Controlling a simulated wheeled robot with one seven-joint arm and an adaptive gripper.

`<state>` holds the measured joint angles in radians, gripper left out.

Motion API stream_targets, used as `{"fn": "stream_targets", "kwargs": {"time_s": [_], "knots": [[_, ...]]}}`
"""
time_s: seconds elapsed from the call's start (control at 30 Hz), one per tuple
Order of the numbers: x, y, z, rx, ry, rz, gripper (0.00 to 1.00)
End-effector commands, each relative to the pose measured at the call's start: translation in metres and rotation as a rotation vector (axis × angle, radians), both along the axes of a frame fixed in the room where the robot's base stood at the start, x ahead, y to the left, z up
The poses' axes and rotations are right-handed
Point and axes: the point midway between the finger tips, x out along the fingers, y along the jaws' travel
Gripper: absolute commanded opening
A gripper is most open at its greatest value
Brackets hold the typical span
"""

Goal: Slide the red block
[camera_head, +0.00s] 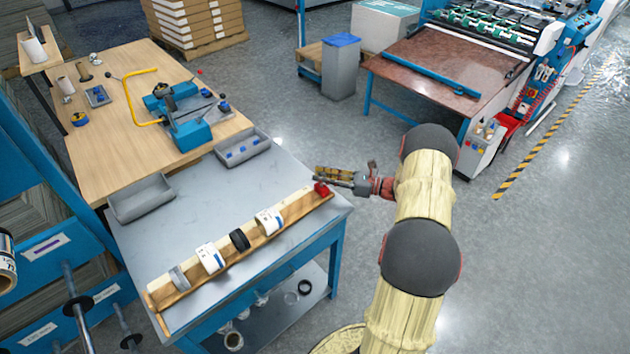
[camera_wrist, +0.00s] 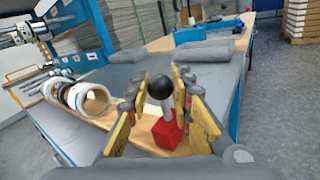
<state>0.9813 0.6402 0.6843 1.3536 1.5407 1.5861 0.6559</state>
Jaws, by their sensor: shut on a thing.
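The red block (camera_head: 321,189) sits at the right end of a wooden rack (camera_head: 300,215) on the grey table. In the wrist view the red block (camera_wrist: 167,134) carries a light post topped by a black ball knob (camera_wrist: 160,86). My gripper (camera_head: 322,172) is at that end of the rack, reaching in from the right. In the wrist view the yellow-padded fingers of my gripper (camera_wrist: 166,92) stand on both sides of the knob and post, shut on the block's handle. Several rolls lie along the rack, including a white roll (camera_head: 269,221) nearest the block and a black roll (camera_head: 239,240).
Two grey trays, one on the left (camera_head: 140,200) and one at the back (camera_head: 243,148), stand at the far edge of the grey table. A wooden table (camera_head: 110,140) with a blue tool adjoins it. The grey table (camera_head: 200,200) is clear behind the rack.

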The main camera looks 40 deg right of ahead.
Motion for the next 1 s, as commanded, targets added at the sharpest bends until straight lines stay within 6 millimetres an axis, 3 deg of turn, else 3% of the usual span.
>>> {"fn": "stream_targets", "kwargs": {"time_s": [0.3,0.33,0.63,1.0], "knots": [[0.0001,-0.001,-0.0002,0.0,0.002,-0.001,0.0],[0.0001,-0.0009,-0.0002,0.0,0.002,-0.001,0.23],[0.0001,-0.0007,-0.0001,0.0,0.0,0.0,0.4],[-0.0034,-0.0035,-0.0001,0.0,0.0,-0.001,0.4]]}}
